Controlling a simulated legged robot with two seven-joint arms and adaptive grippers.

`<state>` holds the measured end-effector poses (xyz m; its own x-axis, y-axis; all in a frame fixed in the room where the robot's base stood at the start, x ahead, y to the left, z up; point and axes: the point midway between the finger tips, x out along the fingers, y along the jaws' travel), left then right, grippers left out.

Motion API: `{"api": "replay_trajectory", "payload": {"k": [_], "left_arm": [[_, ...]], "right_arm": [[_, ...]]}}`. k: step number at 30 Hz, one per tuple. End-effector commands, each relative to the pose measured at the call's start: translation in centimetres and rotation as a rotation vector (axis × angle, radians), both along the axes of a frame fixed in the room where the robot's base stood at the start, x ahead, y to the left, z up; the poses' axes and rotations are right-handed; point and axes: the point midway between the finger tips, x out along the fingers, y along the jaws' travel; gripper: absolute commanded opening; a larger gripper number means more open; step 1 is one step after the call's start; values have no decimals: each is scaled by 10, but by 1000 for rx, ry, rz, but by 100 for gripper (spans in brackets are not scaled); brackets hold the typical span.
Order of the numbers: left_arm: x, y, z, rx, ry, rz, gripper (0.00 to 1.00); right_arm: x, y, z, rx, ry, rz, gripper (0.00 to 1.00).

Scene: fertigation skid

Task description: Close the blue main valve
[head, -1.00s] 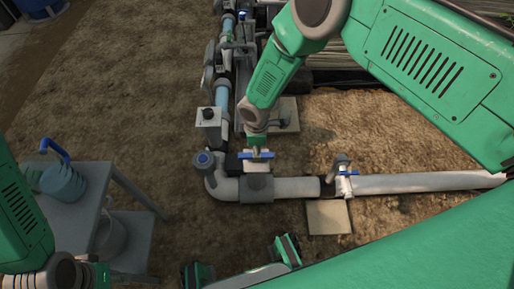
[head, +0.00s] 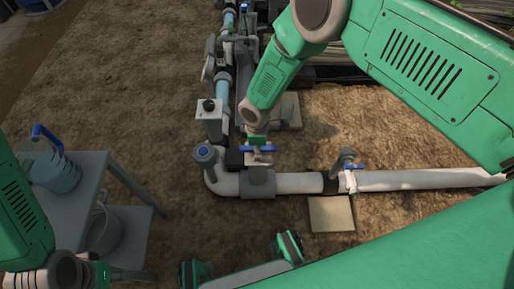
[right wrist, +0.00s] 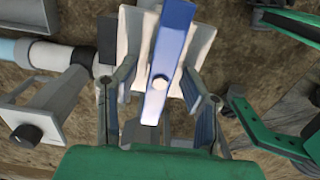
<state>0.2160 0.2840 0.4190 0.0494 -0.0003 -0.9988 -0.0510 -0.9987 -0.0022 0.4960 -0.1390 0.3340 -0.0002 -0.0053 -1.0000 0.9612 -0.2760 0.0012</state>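A valve with a blue lever handle (head: 270,149) stands at the near pipe run, close to the pipe elbow. In the head view the lever lies left to right, roughly along the white pipe. My right gripper (head: 258,141) reaches down to it from above. In the right wrist view the blue lever (right wrist: 168,60) runs up the middle between the two fingers of my right gripper (right wrist: 160,112). The fingers are apart, with gaps visible on both sides of the lever. My left gripper (head: 98,273) is at the lower left, away from the valve; its fingers are not clear.
A second, smaller blue-handled valve (head: 352,167) is on the white pipe (head: 425,180) to the right. A grey box with a black knob (head: 209,108) stands beside the left pipe run. A grey table (head: 88,190) with a blue jug (head: 55,172) is at left.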

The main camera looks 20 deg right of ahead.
Motion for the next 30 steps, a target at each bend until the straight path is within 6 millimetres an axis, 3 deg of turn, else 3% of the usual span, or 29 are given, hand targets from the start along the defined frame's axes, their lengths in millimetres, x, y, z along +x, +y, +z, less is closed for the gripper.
{"api": "replay_trajectory", "payload": {"k": [1, 3, 8, 11, 30], "left_arm": [[0, 0, 0, 0, 0, 0, 40], [0, 0, 0, 0, 0, 0, 40], [0, 0, 0, 0, 0, 0, 40], [0, 0, 1, 0, 0, 0, 40], [0, 0, -7, 0, 0, 0, 40]], "right_arm": [[0, -1, 0, 1, 1, -1, 17], [0, -1, 0, 1, 1, -1, 0], [-1, -2, -1, -1, 2, -12, 0], [-1, -3, -1, -6, 2, -127, 0], [-6, -1, -3, -14, -1, -1593, 0]]}}
